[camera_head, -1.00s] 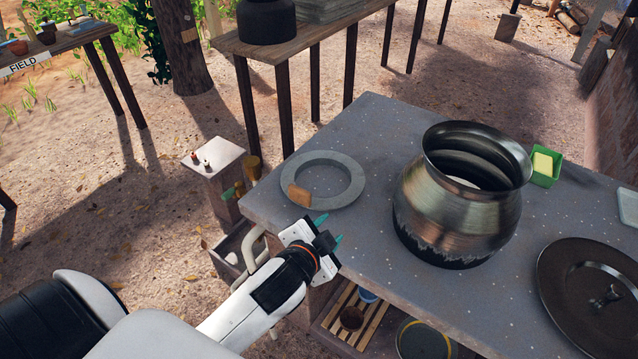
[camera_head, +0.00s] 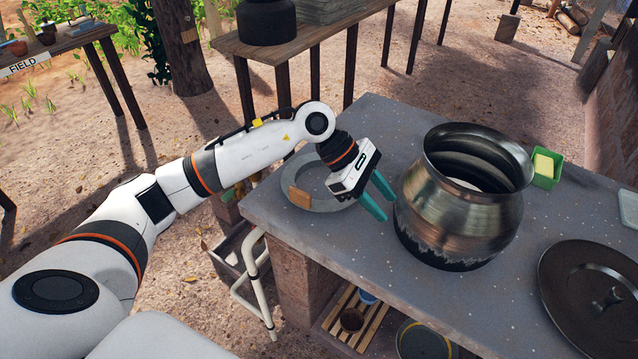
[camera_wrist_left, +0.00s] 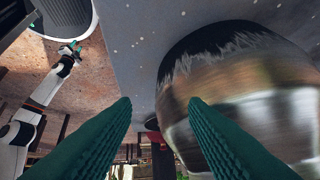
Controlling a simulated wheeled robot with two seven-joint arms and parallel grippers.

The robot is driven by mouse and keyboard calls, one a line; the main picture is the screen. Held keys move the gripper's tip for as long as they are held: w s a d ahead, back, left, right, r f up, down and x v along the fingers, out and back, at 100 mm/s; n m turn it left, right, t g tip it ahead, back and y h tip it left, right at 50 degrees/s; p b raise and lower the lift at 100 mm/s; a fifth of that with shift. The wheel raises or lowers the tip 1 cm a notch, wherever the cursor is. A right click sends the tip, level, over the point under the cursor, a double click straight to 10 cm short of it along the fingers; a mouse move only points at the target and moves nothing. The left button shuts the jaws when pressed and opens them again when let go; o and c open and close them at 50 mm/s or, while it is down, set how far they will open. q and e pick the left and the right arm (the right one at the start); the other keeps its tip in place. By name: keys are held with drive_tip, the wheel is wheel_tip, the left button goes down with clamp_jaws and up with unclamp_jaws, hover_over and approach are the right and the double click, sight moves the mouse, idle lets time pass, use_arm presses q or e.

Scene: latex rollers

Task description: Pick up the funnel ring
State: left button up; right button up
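The big metal pot (camera_head: 455,205) stands close beside the left fingers. A dark lid (camera_head: 590,295) and a green box with a yellow block (camera_head: 545,165) are farther right. The grey table (camera_head: 330,240) is bare in front of the ring.

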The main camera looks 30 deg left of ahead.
use_arm(q)
drive_tip(key=w+a+y, duration=0.2)
drive_tip(key=a+y, duration=0.4)
drive_tip(key=a, duration=0.6)
drive_tip(key=r+g+y, duration=0.1)
drive_tip(key=r+y, duration=0.1)
drive_tip(key=y, duration=0.1)
hover_over(300, 191)
drive_tip(key=shift+m, duration=0.3)
drive_tip(key=f, duration=0.5)
drive_tip(key=shift+s+a+f+p, duration=0.1)
drive_tip(key=shift+a+f+p, duration=0.15)
drive_tip(key=shift+f+p, duration=0.15)
drive_tip(key=shift+d+f+p, duration=0.2)
drive_tip(key=shift+f+p, duration=0.4)
drive_tip(key=shift+f, duration=2.5)
use_arm(e)
drive_tip(key=shift+d+r, duration=0.2)
drive_tip(key=shift+r, duration=0.35)
drive_tip(key=shift+d+r, duration=0.15)
drive_tip(key=shift+r, duration=0.35)
use_arm(q)
drive_tip(key=shift+c, duration=0.2)
drive_tip(key=shift+r, duration=0.1)
clamp_jaws()
use_arm(e)
drive_tip(key=shift+a, duration=0.1)
